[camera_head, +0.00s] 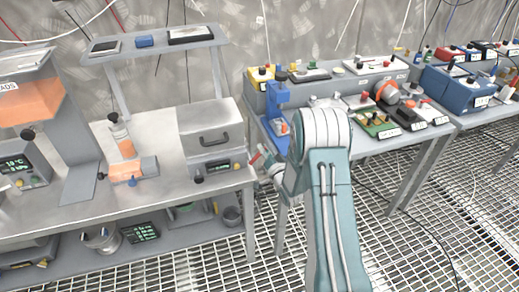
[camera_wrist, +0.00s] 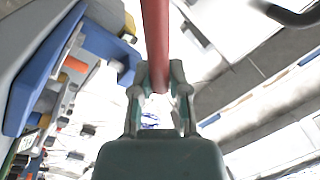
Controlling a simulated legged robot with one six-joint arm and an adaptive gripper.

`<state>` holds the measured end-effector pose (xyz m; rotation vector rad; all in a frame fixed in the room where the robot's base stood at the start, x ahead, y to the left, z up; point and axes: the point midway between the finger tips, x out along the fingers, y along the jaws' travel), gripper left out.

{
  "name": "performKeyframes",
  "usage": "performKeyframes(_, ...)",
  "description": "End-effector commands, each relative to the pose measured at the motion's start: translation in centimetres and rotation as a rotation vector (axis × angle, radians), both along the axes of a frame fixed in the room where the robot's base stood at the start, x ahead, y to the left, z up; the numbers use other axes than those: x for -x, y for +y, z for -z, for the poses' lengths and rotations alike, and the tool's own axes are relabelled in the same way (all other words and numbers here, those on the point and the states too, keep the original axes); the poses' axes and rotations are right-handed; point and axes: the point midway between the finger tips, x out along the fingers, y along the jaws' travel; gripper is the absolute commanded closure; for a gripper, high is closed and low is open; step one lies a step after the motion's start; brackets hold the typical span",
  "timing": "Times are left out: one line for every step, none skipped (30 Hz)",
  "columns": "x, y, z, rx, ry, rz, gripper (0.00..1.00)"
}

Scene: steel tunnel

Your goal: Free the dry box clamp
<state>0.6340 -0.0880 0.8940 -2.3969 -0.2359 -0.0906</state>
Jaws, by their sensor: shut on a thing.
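The dry box (camera_head: 208,130) is a grey box with a dark handle on its front, on the left bench in the head view. My gripper (camera_head: 262,162) is beside its right side, partly hidden by my arm. In the wrist view my gripper (camera_wrist: 161,88) is shut on a red bar (camera_wrist: 155,35), which runs up out of the frame. The red bar also shows small in the head view (camera_head: 255,157). It looks like the clamp's lever; how it joins the box is hidden. The box's dark handle (camera_wrist: 295,14) shows at the top right of the wrist view.
A blue stand (camera_head: 277,105) is close behind my gripper on the right bench, and shows at left in the wrist view (camera_wrist: 103,42). An orange-filled vessel (camera_head: 122,145) stands left of the dry box. A grated floor lies between the benches.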

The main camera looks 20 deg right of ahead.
Motion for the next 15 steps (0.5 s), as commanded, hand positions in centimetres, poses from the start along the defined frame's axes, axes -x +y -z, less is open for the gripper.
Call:
performKeyframes(-0.1, -0.3, 0.4, -0.044, 0.002, 0.001, 1.0)
performKeyframes(-0.1, -0.4, 0.5, -0.072, 0.001, 0.001, 1.0)
performKeyframes(-0.1, -0.6, 0.7, -0.11, 0.001, 0.002, 1.0)
performKeyframes(-0.1, -0.7, 0.8, -0.139, 0.001, 0.002, 1.0)
performKeyframes(-0.1, -0.8, 1.0, -0.167, 0.001, 0.002, 1.0)
performKeyframes(-0.1, -1.0, 1.2, -0.205, 0.002, 0.002, 1.0)
performKeyframes(0.0, -1.1, 1.4, -0.233, 0.002, 0.002, 1.0)
performKeyframes(0.0, -1.2, 1.5, -0.26, 0.003, 0.002, 1.0)
performKeyframes(0.0, -1.3, 1.7, -0.296, 0.001, 0.002, 1.0)
performKeyframes(0.0, -1.4, 1.8, -0.322, 0.001, 0.002, 1.0)
performKeyframes(0.0, -1.5, 2.0, -0.348, 0.002, 0.002, 1.0)
performKeyframes(-0.1, -1.6, 2.2, -0.38, 0.001, 0.003, 1.0)
performKeyframes(-0.1, -1.7, 2.3, -0.405, 0.002, 0.002, 1.0)
performKeyframes(-0.1, -1.7, 2.5, -0.427, 0.002, 0.003, 1.0)
performKeyframes(-0.1, -1.8, 2.6, -0.456, 0.001, 0.002, 1.0)
